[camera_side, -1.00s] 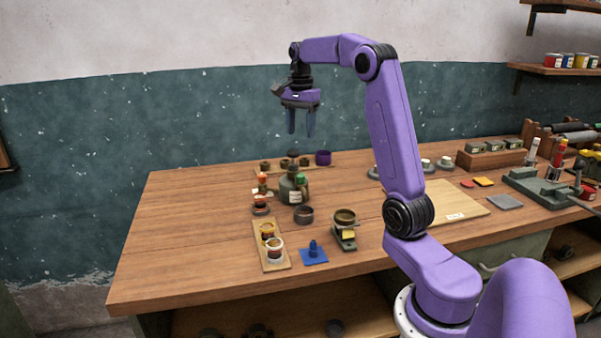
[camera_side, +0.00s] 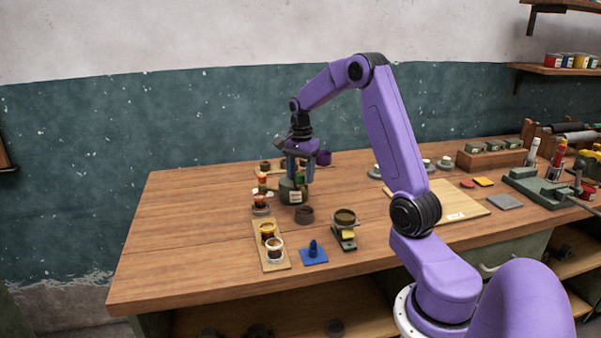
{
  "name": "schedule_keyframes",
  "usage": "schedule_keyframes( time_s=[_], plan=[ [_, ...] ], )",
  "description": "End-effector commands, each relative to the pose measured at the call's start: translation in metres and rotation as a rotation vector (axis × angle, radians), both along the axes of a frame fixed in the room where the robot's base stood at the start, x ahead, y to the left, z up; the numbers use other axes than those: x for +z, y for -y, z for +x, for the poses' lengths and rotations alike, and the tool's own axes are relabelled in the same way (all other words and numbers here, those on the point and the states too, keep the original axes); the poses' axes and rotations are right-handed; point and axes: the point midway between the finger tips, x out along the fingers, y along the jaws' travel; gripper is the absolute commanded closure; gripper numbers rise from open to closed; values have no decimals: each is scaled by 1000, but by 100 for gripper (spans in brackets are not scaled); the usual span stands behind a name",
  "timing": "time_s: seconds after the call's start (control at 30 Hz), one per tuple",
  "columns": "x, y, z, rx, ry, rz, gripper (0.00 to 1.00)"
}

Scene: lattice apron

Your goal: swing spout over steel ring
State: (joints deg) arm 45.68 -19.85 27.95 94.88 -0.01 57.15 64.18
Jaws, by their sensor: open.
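A dark green bottle-like vessel (camera_side: 294,197) with a white label stands near the middle of the bench. My gripper (camera_side: 301,178) is open, fingers pointing down, at the top of this vessel and partly in front of it. I cannot tell whether the fingers touch it. The gripper hides most of the vessel's top, so the spout is not clearly visible. A dark round ring or cup (camera_side: 304,214) sits just in front of the vessel. Small red-and-white pots (camera_side: 261,203) stand to its left. I cannot tell which piece is the steel ring.
A wooden strip with two jars (camera_side: 270,264), a blue pad with a knob (camera_side: 313,255) and a small stand with a cup (camera_side: 345,226) are in front. The bench's left side (camera_side: 180,230) is clear.

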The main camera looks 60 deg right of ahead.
Motion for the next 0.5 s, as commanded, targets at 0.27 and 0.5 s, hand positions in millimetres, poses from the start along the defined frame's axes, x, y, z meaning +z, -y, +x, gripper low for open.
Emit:
schedule_keyframes(
  time_s=[0.27,0.5],
  plan=[
    [0,0,0,0,0,0,63],
    [0,0,0,0,0,0,100]
  ],
)
